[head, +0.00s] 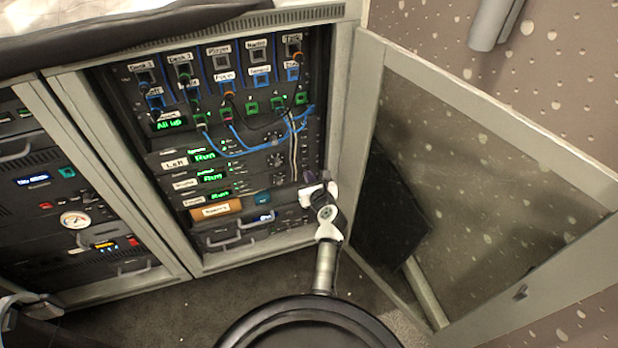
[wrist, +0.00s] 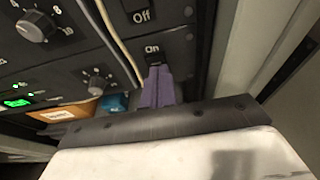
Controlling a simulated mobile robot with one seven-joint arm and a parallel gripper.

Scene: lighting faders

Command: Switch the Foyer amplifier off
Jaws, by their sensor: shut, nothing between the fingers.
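The amplifiers stand stacked in the right rack bay in the head view, with green "Run" displays. The lowest "Run" amplifier (head: 219,194) sits just above an orange tag; its name label is too small to read surely, so I cannot confirm it is Foyer. My gripper (head: 309,178) is at the right end of the lower amplifiers. In the wrist view its purple fingers (wrist: 157,80) are shut and empty, tips at a black switch (wrist: 155,57) under an "On" mark. The fingers partly hide the switch; contact is unclear.
Cables (wrist: 115,45) hang just left of the fingers in the wrist view. A knob (wrist: 95,82) and the orange tag (wrist: 75,113) lie further left. The open glass door (head: 490,190) stands right of my arm. Blue patch cables (head: 255,148) cross the upper bay.

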